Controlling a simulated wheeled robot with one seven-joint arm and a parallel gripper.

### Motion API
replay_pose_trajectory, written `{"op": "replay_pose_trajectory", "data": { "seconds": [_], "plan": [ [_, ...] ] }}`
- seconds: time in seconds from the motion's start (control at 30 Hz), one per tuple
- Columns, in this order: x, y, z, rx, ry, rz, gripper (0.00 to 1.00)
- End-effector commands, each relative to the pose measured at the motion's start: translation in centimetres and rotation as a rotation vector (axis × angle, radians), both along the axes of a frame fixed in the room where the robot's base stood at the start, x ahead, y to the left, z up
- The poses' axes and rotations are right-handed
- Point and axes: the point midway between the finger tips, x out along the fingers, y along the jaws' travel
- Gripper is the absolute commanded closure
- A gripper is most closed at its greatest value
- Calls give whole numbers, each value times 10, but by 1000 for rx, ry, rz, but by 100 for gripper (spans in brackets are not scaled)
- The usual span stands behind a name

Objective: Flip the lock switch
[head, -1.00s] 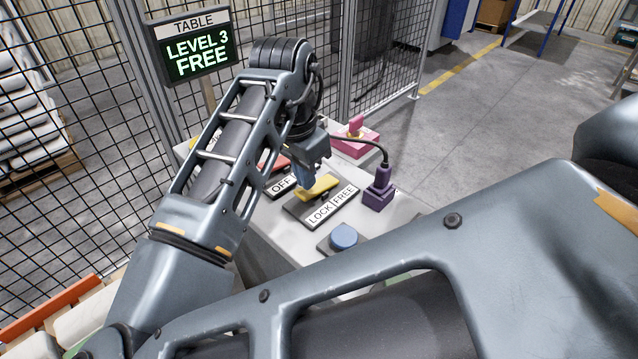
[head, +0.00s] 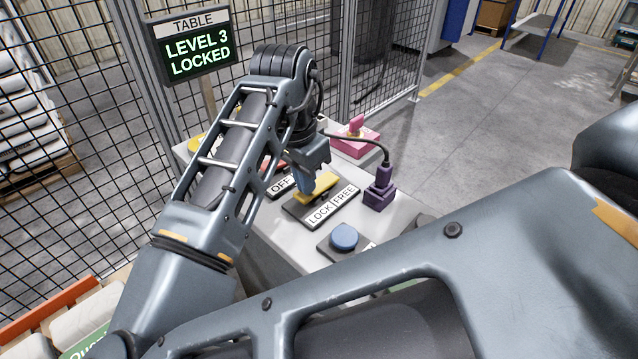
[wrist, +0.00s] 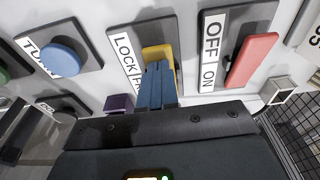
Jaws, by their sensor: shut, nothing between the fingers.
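The lock switch is a yellow rocker (head: 316,188) on a dark plate labelled LOCK and FREE (head: 331,205). It also shows in the wrist view (wrist: 160,54), partly hidden by my fingers. My gripper (head: 306,190) is shut with nothing between its blue fingers. In the wrist view its fingertips (wrist: 158,66) are at the yellow rocker and appear to touch it. The table display (head: 191,57) reads LEVEL 3 LOCKED.
A red OFF/ON switch (wrist: 252,60) sits beside the lock switch. A blue button (head: 344,237), a purple plug with a cable (head: 379,190) and a pink device (head: 355,138) share the grey panel. Wire fencing (head: 90,110) stands behind.

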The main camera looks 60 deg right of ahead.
Motion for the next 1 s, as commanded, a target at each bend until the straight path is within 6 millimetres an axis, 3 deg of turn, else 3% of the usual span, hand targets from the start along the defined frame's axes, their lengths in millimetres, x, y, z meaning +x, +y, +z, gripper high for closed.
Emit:
{"op": "replay_pose_trajectory", "data": {
  "seconds": [0.37,1.0],
  "plan": [
    [0,0,-2,0,0,0,100],
    [0,0,42,0,1,-1,100]
  ]
}}
